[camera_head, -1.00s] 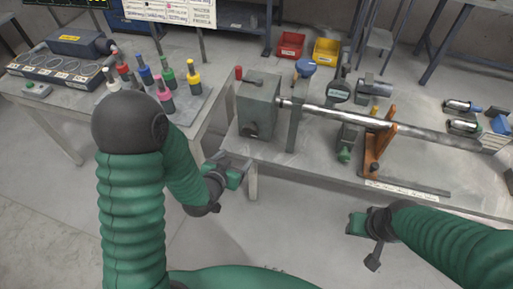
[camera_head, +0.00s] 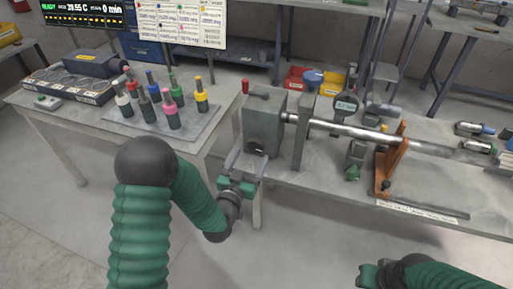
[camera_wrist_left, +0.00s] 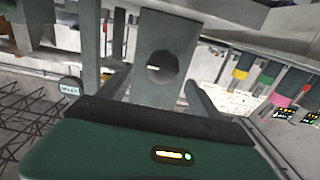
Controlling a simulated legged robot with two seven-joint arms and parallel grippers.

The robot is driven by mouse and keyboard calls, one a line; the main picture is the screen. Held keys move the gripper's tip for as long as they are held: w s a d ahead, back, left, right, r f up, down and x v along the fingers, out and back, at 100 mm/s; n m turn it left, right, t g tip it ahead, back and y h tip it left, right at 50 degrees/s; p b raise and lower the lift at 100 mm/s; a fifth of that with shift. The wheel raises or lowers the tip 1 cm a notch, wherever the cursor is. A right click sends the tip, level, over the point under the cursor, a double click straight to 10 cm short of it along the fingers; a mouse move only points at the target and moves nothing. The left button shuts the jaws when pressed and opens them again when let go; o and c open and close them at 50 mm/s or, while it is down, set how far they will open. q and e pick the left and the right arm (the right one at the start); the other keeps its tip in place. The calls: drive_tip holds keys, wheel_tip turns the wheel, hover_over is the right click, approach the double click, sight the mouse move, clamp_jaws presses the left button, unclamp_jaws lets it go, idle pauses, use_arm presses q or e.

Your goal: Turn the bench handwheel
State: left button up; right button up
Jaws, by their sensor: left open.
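A grey headstock block (camera_head: 265,122) stands at the left end of the bench (camera_head: 315,178). I cannot clearly make out a handwheel. My left gripper (camera_head: 246,160) is open and empty, just in front of and below the block's front face. In the left wrist view its fingers (camera_wrist_left: 160,92) lie either side of the plate's lower part; contact cannot be told. My right gripper (camera_head: 367,275) is at the bottom right, its fingers unclear.
A long metal shaft (camera_head: 345,130) runs right from the block, past an orange bracket (camera_head: 391,165). A dial gauge (camera_head: 345,104) stands behind the shaft. The left table (camera_head: 75,135) carries several coloured-top bottles. Red (camera_head: 297,77) and yellow bins stand behind.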

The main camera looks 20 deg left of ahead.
sight(254, 148)
use_arm(q)
drive_tip(key=w, duration=0.7)
drive_tip(key=shift+a+f, duration=0.1)
drive_tip(key=shift+c, duration=0.4)
drive_tip(key=c, duration=1.2)
